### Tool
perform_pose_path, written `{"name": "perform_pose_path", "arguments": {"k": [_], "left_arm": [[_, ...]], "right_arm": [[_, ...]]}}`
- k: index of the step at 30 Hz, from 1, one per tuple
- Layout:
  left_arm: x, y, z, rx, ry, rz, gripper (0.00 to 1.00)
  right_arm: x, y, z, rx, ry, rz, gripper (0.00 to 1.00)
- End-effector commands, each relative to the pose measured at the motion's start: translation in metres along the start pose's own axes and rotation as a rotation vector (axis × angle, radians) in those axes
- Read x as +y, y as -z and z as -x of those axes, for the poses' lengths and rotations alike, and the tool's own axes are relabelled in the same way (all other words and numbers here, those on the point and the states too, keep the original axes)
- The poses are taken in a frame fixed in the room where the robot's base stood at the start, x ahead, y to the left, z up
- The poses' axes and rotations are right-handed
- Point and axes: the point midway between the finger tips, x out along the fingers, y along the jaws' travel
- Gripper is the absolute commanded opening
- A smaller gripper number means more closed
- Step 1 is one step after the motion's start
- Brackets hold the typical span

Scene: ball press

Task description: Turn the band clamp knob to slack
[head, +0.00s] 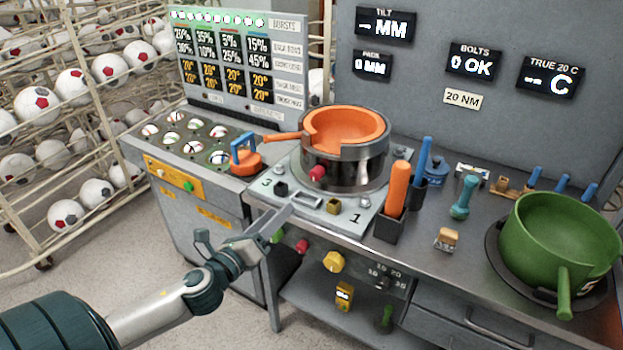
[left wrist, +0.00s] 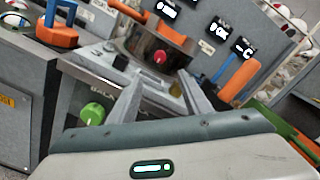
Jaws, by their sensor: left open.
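A round steel band (head: 345,172) wraps the orange bowl-shaped mould (head: 350,130) on the grey press plate. A red knob (head: 318,173) sticks out of the band's front; it also shows in the left wrist view (left wrist: 159,58). I take this to be the clamp knob. My left gripper (head: 300,203) is open and empty, over the front of the plate, below and in front of the red knob. In the left wrist view its two fingers (left wrist: 163,88) are spread, pointing toward the band, apart from the knob. My right gripper is not in view.
A black knob (head: 281,189) and a brass block (head: 333,206) sit on the plate. Orange (head: 397,188) and blue handles stand at the right, and a green pot (head: 560,240) beyond. Green, red and yellow knobs (head: 333,262) line the bench front. A ball rack stands left.

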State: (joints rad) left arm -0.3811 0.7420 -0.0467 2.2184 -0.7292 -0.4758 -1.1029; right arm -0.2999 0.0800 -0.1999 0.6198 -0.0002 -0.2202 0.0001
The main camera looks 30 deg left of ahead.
Motion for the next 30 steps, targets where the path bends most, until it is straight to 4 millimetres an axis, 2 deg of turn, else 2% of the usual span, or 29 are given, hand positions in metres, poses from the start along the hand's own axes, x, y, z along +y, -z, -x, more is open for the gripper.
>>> {"name": "perform_pose_path", "arguments": {"k": [11, 30], "left_arm": [[-0.002, -0.003, -0.04, -0.002, 0.001, 0.001, 0.45], [-0.001, -0.003, -0.133, -0.002, -0.001, 0.002, 0.45]], "right_arm": [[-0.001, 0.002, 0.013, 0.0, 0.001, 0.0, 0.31], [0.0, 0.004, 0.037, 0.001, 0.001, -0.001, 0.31]]}}
